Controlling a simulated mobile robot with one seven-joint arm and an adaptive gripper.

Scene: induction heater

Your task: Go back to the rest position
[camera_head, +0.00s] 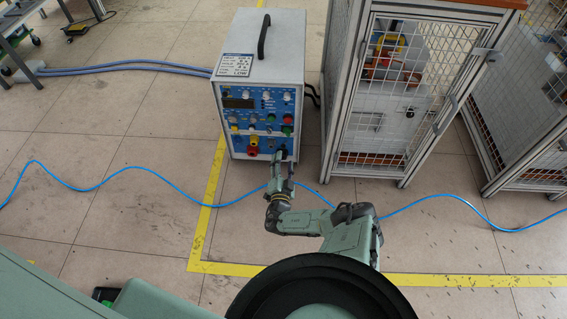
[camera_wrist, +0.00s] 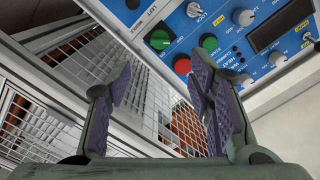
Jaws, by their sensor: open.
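The induction heater (camera_head: 262,75) is a white box with a black top handle and a blue control panel (camera_head: 259,113). It stands on the tiled floor. My gripper (camera_head: 283,157) is at the lower right of its front in the head view, with the fingertips hard to make out there. In the wrist view my gripper (camera_wrist: 165,85) is open, with two purple-padded fingers apart and nothing between them. Beyond the fingers, the panel shows a green button (camera_wrist: 158,40), a red button (camera_wrist: 181,64) and several knobs. Whether a fingertip touches the panel cannot be told.
A mesh-walled cage (camera_head: 385,100) stands close to the heater's right, with another cage (camera_head: 520,110) farther right. A blue cable (camera_head: 130,170) winds across the floor. Yellow tape (camera_head: 205,200) marks the floor. Open floor (camera_head: 100,110) lies to the left.

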